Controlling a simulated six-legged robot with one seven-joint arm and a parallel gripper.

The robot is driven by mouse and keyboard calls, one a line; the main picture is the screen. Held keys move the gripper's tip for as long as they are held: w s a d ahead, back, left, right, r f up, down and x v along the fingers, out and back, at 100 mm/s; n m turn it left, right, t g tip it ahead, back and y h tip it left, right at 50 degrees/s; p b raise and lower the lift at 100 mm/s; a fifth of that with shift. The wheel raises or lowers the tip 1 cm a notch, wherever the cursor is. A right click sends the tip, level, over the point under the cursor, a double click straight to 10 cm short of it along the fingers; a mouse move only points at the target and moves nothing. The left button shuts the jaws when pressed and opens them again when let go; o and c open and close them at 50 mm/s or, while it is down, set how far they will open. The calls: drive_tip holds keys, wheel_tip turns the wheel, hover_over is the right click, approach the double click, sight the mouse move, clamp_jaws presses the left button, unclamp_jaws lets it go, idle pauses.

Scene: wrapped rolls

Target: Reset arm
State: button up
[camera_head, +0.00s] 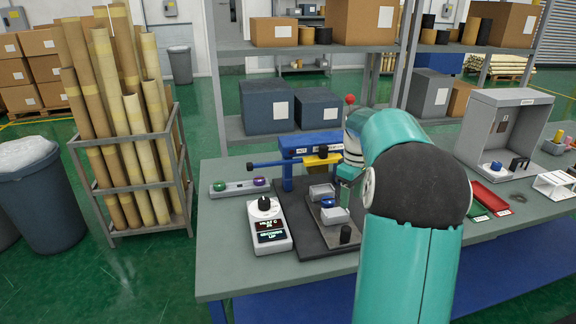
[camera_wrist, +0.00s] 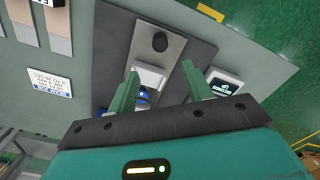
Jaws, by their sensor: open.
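My teal arm (camera_head: 410,220) rises from the bottom of the head view and bends over the workbench. My gripper (camera_head: 348,182) is partly hidden behind the arm there and hangs over a fixture on a dark plate. In the wrist view, my gripper (camera_wrist: 160,69) has its two green fingers spread apart with nothing held between them. A small blue piece (camera_head: 328,202) sits between pale blocks (camera_head: 322,192) of the fixture. It also shows in the wrist view (camera_wrist: 143,96), beside the left finger; I cannot tell whether they touch.
A blue press (camera_head: 303,152) with a red knob stands just behind the gripper. A control box (camera_head: 268,224) with a dial and a two-button station (camera_head: 240,187) are to its left. A grey booth (camera_head: 508,130) and red tray (camera_head: 490,196) stand right. The bench's front left is clear.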

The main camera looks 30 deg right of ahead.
drive_tip(key=s+a+r+m+t+h, duration=0.1)
drive_tip(key=s+a+r, duration=0.25)
drive_tip(key=a, duration=0.65)
drive_tip(key=s+a+r+t, duration=0.15)
drive_tip(key=a+r, duration=0.25)
drive_tip(key=a, duration=0.6)
drive_tip(key=s+a+f+m+t+y, duration=0.1)
drive_tip(key=s+a+f+m+t, duration=0.1)
drive_tip(key=s+a, duration=1.1)
drive_tip(key=shift+s+a+f+t, duration=0.3)
drive_tip(key=shift+a+f+t, duration=0.25)
drive_tip(key=shift+a, duration=0.35)
